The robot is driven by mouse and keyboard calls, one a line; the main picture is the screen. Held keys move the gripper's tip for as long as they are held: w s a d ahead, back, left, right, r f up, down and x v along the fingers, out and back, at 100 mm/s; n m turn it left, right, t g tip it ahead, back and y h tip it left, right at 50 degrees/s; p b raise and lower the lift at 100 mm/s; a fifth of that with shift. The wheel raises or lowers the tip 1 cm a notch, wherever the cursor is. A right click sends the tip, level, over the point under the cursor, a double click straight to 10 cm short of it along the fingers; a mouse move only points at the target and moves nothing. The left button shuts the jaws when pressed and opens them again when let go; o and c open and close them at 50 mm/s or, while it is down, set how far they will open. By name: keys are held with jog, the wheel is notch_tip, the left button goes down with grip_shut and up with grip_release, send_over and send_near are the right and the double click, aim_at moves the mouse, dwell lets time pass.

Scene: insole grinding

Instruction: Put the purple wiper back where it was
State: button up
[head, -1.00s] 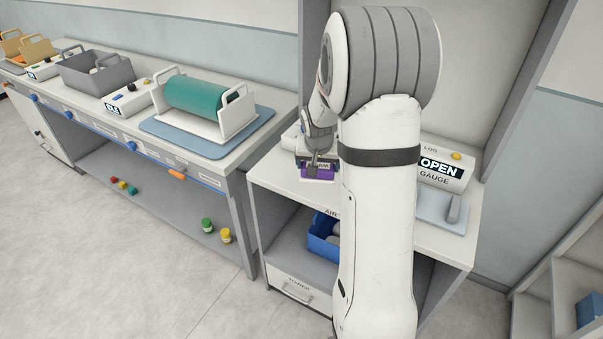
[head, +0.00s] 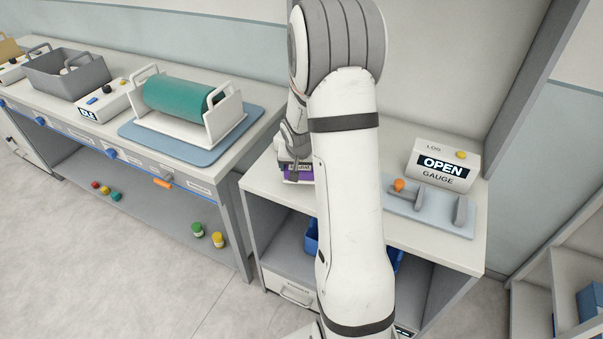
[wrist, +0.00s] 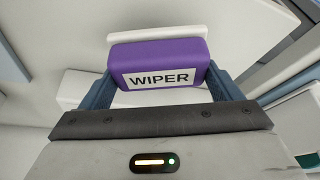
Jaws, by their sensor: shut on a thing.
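The purple wiper (wrist: 160,58), with a white "WIPER" label, sits between the two fingers of my gripper (wrist: 162,82) in the wrist view. My gripper is shut on it. In the head view, part of the purple wiper (head: 298,176) shows at the left side of the white cabinet top (head: 262,178), left of my arm. My arm hides the rest of the wiper and much of the gripper there. I cannot tell whether the wiper touches the surface.
A gauge box reading "OPEN" (head: 444,165) and a grey-blue gauge plate (head: 425,222) stand right of my arm. A blue bin (head: 311,238) is on the shelf below. A bench with a teal roller (head: 180,98) on a blue mat (head: 160,140) stands at left.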

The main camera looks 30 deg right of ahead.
aim_at(300, 170)
notch_tip(300, 170, down, 3)
jog(key=shift+f+b, duration=0.15)
jog(key=shift+b, duration=0.15)
jog(key=shift+s, duration=0.1)
jog(key=o, duration=1.1)
jog(key=shift+c, duration=0.2)
jog(key=v, duration=1.2)
jog(key=s+a+r+n, duration=0.2)
jog(key=s+a+r, duration=0.1)
jog(key=s, duration=0.4)
jog(key=s+a+r+n+y, duration=0.1)
jog(key=s+a+r+n, duration=0.1)
jog(key=s+a+r, duration=0.2)
jog(key=s+a+r+n+y, duration=0.1)
jog(key=s+a+r, duration=0.2)
jog(key=s+a, duration=0.3)
jog(key=s, duration=0.5)
jog(key=shift+s+a+r+n+g, duration=0.2)
jog(key=shift+s+a+n+g, duration=0.15)
jog(key=shift+a+n+g, duration=0.05)
